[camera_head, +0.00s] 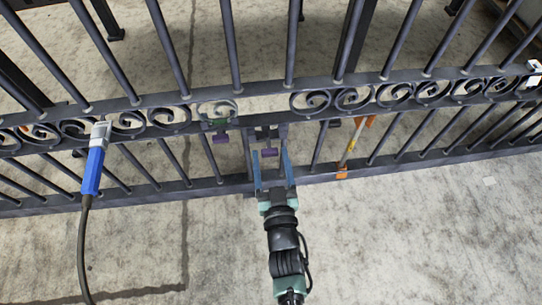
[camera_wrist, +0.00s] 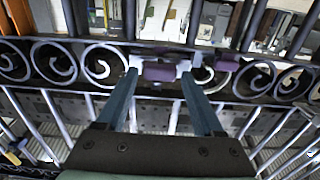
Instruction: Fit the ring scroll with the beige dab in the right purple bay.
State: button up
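The purple block of the right bay (camera_head: 269,152) sits low in a gap in the gate's scroll band. My gripper (camera_head: 271,160) reaches up to it with its two blue fingers apart, one on each side of the block. In the wrist view, this purple block (camera_wrist: 160,72) shows between the fingertips, with pale bracket pieces at its sides. I see no scroll between the fingers. The left bay's purple block (camera_head: 221,137) lies to the left, with a greenish scroll (camera_head: 219,109) above it. I cannot make out a beige dab on any scroll.
The dark metal gate (camera_head: 155,197) spans the view, with several scrolls (camera_head: 352,99) along its band. A blue-handled tool with a cable (camera_head: 93,170) hangs at the left. An orange-and-yellow tool (camera_head: 352,143) leans at the right. The concrete floor in front is clear.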

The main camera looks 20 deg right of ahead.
jog(key=shift+o, duration=0.4)
jog(key=p+v, duration=0.4)
jog(key=v, duration=0.9)
